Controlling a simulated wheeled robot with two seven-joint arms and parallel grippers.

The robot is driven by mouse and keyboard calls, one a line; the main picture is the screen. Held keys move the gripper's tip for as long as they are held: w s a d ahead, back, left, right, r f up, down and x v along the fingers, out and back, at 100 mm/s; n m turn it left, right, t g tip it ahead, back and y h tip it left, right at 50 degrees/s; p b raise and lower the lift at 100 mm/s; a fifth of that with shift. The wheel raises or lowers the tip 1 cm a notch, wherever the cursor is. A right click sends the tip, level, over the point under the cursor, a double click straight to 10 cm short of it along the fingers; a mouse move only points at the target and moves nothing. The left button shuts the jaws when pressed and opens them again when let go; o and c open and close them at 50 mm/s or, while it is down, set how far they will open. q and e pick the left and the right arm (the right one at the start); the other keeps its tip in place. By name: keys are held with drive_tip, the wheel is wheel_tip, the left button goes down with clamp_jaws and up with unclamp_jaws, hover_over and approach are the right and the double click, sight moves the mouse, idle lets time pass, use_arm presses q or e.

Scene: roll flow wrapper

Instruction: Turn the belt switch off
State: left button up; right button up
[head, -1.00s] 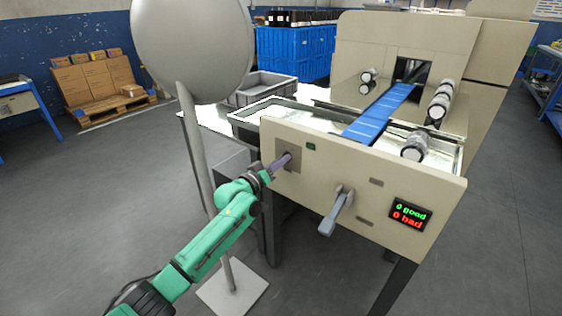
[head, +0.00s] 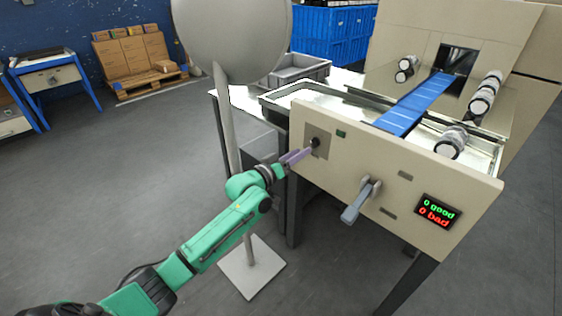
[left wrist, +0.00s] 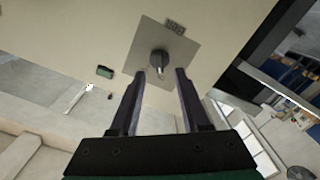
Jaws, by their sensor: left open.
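The belt switch (head: 315,142) is a dark knob on a grey square plate at the left end of the machine's beige front panel. In the left wrist view the knob (left wrist: 159,62) sits just beyond my fingertips, about midway between them, on its tilted plate. My left gripper (head: 304,153) is open, with its fingers pointing at the knob and apart from it. In the left wrist view the open gripper (left wrist: 167,75) has nothing between its fingers. My right gripper is not in view.
A grey lever (head: 361,200) sticks out of the panel (head: 400,185) right of the switch. A display (head: 437,211) reads "0 good, 0 bad". The blue belt (head: 415,105) carries no packs. A round grey sign on a pole (head: 230,130) stands close beside my left arm.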

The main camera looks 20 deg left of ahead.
use_arm(q)
drive_tip(key=v, duration=0.9)
drive_tip(key=shift+s+p, duration=0.25)
drive_tip(key=shift+p, duration=0.15)
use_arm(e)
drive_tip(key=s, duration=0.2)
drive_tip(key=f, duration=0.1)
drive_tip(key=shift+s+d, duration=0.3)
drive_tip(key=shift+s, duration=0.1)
